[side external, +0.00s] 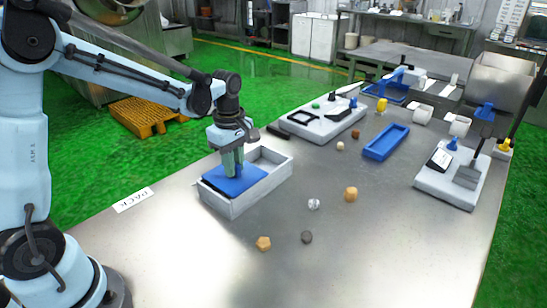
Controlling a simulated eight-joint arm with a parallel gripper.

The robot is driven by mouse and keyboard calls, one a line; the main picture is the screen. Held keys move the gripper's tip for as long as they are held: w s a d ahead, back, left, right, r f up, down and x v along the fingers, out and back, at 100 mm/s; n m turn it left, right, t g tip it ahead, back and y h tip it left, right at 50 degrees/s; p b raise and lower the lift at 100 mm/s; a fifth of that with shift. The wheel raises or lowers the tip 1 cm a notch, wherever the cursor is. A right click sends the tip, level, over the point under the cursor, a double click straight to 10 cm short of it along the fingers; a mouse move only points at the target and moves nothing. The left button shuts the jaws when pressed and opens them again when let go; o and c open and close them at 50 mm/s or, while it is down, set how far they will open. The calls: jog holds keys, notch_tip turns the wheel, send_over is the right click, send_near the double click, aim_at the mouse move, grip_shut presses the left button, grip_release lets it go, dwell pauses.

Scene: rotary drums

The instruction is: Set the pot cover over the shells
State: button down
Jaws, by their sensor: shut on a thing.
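My gripper (233,165) points down over a white open box (262,188) at the table's left side. Its fingers are shut at a flat blue panel (248,183), taken as the pot cover. The panel lies over the near left part of the box, looking roughly level. I cannot tell whether it rests on anything inside. The grip point is hidden by the fingers. No shells can be made out.
A blue tray (386,142) lies further back. A white board with tools (318,124) stands behind the box, and another (447,188) at the right. White rolls (459,126) stand at the back right. A PACK label (133,200) lies at the left edge.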

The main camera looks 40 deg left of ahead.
aim_at(229, 178)
jog(key=shift+s, duration=0.9)
jog(key=c, duration=1.1)
grip_release()
notch_tip(229, 178, up, 12)
jog(key=shift+r, duration=0.1)
jog(key=s+d+f+m+t, duration=0.1)
jog(key=s+m+t, duration=0.1)
jog(key=m, duration=0.4)
jog(key=s+d+f+m+t, duration=0.2)
jog(key=s+m, duration=0.2)
jog(key=m, duration=0.2)
jog(key=s+d+f+m+t, duration=0.2)
jog(key=s+m+t, duration=0.1)
jog(key=m, duration=0.3)
jog(key=shift+f, duration=0.1)
